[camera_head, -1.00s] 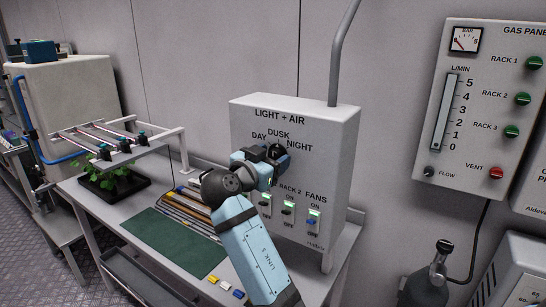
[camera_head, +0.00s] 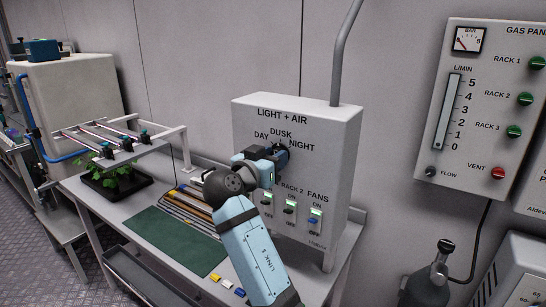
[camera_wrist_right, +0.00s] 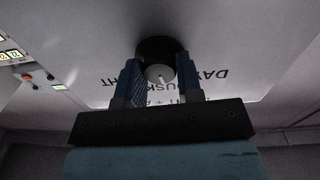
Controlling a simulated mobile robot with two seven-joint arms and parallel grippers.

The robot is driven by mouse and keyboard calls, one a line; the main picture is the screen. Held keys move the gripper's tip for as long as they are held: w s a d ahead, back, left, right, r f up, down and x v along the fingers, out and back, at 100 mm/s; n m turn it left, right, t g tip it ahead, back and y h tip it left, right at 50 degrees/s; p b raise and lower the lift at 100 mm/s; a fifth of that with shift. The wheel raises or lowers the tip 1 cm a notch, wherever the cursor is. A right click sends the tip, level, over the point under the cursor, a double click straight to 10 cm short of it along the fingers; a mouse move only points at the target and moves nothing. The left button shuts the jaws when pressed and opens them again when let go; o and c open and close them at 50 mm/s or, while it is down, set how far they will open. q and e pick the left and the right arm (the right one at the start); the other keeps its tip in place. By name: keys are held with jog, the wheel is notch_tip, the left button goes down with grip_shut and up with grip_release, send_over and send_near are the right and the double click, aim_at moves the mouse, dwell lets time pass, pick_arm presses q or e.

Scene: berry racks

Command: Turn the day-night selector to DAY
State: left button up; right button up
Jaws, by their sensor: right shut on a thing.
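The day-night selector is a round black knob (camera_head: 282,148) on the front of the grey LIGHT + AIR box (camera_head: 338,150), below the labels DAY, DUSK and NIGHT. My right gripper (camera_head: 278,158) is at the knob and hides much of it in the head view. In the right wrist view the two blue fingers (camera_wrist_right: 159,82) are shut on the sides of the knob (camera_wrist_right: 158,48). A short white mark on the knob's face points roughly towards DUSK. The labels appear upside down there. My left gripper is not in view.
Below the knob are several fan switches (camera_head: 289,207) with lit green indicators. A bench (camera_head: 145,262) holds a green mat (camera_head: 172,240), a plant tray (camera_head: 116,188) and a rod frame (camera_head: 130,140). The gas panel (camera_head: 480,110) is on the right.

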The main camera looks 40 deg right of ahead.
jog(key=shift+n+p, duration=1.55)
jog(key=shift+n, duration=2.25)
jog(key=o, duration=0.9)
jog(key=shift+d, duration=0.1)
jog(key=shift+f, duration=0.1)
